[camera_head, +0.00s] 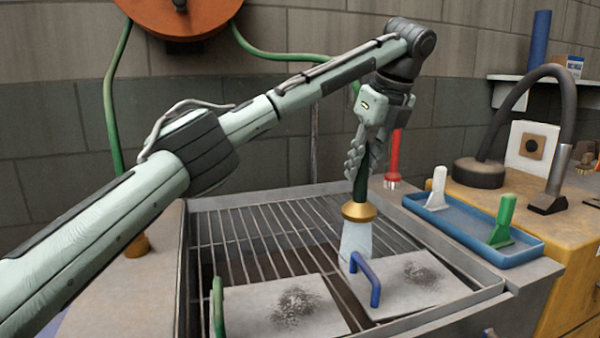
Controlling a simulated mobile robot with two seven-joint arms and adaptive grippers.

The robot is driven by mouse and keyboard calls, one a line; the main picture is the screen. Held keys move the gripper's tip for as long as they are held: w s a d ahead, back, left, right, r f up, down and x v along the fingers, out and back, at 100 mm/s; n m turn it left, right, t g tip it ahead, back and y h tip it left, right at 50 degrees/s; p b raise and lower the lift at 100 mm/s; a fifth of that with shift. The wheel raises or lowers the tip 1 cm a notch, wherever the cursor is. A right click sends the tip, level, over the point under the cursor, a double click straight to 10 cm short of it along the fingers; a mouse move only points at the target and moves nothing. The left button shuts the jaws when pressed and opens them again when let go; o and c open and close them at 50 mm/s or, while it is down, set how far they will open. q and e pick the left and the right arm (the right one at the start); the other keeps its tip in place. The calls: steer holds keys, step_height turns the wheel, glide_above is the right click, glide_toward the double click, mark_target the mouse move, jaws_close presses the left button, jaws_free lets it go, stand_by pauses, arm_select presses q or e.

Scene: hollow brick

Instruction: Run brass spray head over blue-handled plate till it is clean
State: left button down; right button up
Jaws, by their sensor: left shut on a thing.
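The blue-handled plate (405,284) lies flat on the rack at the front right. It carries a dark speckled dirt patch (421,274), and its blue handle (366,279) stands up at its left side. My left gripper (362,178) points down and is shut on the dark neck of the brass spray head (359,212). A pale cone of spray (355,241) comes from the head and falls at the plate's back left, behind the handle, left of the dirt patch. My right gripper is not in view.
A green-handled plate (285,307) with its own dirt patch lies to the left on the slatted rack (262,232) of the sink. A blue tray (470,232) with white and green scrapers sits at right. A red brush (393,160) stands behind. A green hose hangs along the wall.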

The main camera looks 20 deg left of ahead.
arm_select(q)
steer(key=d, duration=1.4)
steer(key=shift+s+d, duration=0.25)
steer(key=shift+d, duration=0.1)
stand_by(2.5)
stand_by(0.8)
